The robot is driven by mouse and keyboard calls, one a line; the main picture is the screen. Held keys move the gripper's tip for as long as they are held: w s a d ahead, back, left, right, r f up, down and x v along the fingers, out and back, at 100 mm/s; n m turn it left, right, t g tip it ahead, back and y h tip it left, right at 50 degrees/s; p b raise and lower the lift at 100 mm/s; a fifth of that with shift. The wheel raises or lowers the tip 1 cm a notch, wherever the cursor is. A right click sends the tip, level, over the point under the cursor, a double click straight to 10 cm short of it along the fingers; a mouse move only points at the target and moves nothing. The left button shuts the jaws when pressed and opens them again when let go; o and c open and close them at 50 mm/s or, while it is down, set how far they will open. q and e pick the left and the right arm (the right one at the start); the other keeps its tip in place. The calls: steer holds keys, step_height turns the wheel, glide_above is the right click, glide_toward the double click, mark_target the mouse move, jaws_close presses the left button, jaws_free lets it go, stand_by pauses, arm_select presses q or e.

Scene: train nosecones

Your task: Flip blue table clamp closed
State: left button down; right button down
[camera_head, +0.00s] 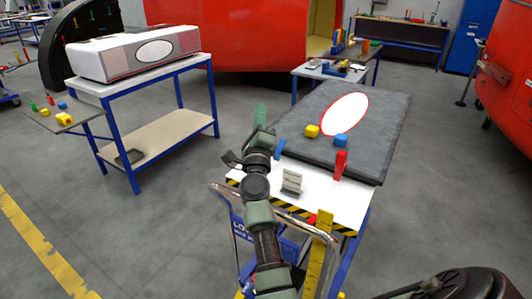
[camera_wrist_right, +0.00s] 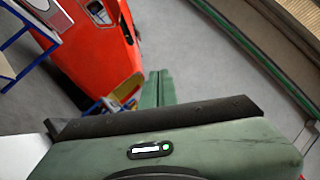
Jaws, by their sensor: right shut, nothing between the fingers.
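The blue table clamp (camera_head: 279,149) is at the near left edge of the dark grey slab (camera_head: 375,112) on the white-topped table (camera_head: 335,204). It looks upright and is partly hidden behind my right gripper. My right gripper (camera_head: 260,114) is just left of the clamp in the head view, its green fingers together and empty. In the wrist view its fingers (camera_wrist_right: 158,88) are also together, with no clamp clearly visible there. I cannot tell whether the gripper touches the clamp. My left gripper is not in view.
A red clamp (camera_head: 340,165) stands at the slab's near edge. A yellow block (camera_head: 312,131) and a blue block (camera_head: 341,140) lie on the slab. A small grey stand (camera_head: 292,181) is on the table front. A blue-framed table (camera_head: 140,75) holds a white nosecone to the left.

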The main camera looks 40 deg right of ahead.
steer(key=d+f+m+g+h, duration=0.2)
steer(key=d+f+m+g, duration=0.45)
steer(key=m+g, duration=0.6)
steer(key=w+a+f+m+g+y, duration=0.2)
steer(key=a+f+m+y, duration=0.4)
steer(key=a, duration=0.3)
steer(key=shift+w+f+y, duration=0.45)
steer(key=shift+f+y, duration=0.4)
steer(key=shift+y, duration=0.05)
